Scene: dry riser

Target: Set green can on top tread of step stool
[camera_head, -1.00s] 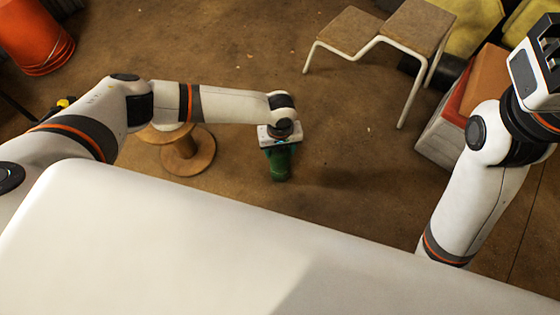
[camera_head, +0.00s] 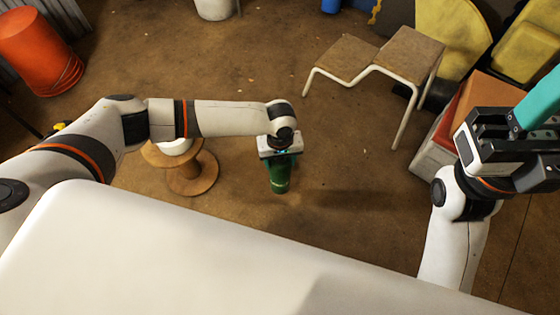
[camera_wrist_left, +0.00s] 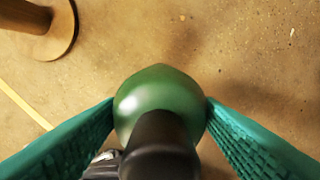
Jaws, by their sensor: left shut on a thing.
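The green can (camera_head: 280,180) hangs upright below my left gripper (camera_head: 280,158), over the floor in the middle of the head view. In the left wrist view, the can's rounded green body (camera_wrist_left: 150,92) sits between the two teal fingers, which touch its sides. A dark spout or handle part covers some of it. The step stool (camera_head: 398,112) stands farther back to the right, with white legs. Its brown top tread (camera_head: 411,50) is bare. My right gripper (camera_head: 532,115) is at the right edge, partly cut off, and its jaw opening is unclear.
A wooden spool (camera_head: 195,180) with a white thing on it stands left of the can. An orange bucket (camera_head: 38,52) is at the far left. Boxes (camera_head: 490,90) and yellow containers (camera_head: 455,38) crowd the stool's right side. Open floor lies between can and stool.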

